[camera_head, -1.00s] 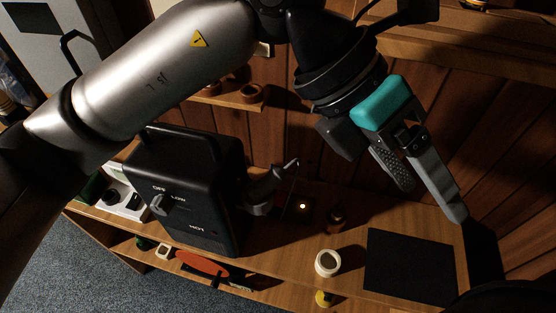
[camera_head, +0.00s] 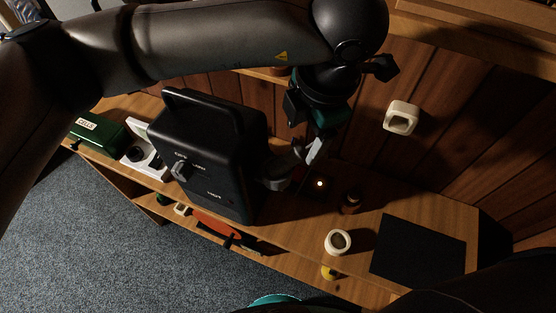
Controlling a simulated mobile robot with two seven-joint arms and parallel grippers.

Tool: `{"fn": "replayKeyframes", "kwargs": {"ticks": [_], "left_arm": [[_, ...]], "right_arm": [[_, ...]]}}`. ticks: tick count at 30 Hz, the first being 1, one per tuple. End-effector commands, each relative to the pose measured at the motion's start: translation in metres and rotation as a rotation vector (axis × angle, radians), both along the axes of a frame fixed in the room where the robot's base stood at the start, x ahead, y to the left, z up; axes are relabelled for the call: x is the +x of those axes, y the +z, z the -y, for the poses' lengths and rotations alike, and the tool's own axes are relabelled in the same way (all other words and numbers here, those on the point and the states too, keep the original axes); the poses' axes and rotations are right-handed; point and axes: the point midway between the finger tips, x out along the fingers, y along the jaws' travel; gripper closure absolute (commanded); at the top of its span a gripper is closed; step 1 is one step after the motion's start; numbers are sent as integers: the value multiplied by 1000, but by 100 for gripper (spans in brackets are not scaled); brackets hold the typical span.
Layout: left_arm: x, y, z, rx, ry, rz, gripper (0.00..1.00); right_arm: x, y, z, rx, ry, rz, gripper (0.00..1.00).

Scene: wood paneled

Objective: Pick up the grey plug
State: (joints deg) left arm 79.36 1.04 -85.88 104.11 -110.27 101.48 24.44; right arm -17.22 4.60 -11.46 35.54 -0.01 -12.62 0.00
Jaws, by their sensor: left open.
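A dark grey, rounded piece (camera_head: 274,176) sits beside the black box on the bench. I cannot tell for sure whether it is the grey plug. My left gripper (camera_head: 308,153) reaches down from above, just behind and to the right of this piece. Its fingers are apart, with one pale finger showing clearly and the other partly lost in shadow. I see nothing held between them. I cannot tell whether a finger touches the grey piece. My right gripper's fingers are not in view.
The black box (camera_head: 200,160) with a knob stands close left. A white socket (camera_head: 402,117) is on the wood wall. A white cup (camera_head: 338,242), a small brown bottle (camera_head: 351,201) and a black mat (camera_head: 418,247) are to the right. A green case (camera_head: 97,131) lies far left.

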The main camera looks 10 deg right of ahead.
Motion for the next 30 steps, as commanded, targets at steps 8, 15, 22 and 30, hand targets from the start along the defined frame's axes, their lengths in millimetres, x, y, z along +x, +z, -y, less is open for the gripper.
{"fn": "replayKeyframes", "kwargs": {"ticks": [8, 15, 22, 30], "left_arm": [[2, -19, -3, 1, 2, -3, 26], [6, -52, -6, -1, 3, -4, 26], [8, -64, -7, -2, 0, -1, 26], [8, -63, -7, -1, 0, -2, 43]], "right_arm": [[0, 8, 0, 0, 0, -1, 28], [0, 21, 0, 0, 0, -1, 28], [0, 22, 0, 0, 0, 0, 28], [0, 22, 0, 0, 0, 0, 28]]}}
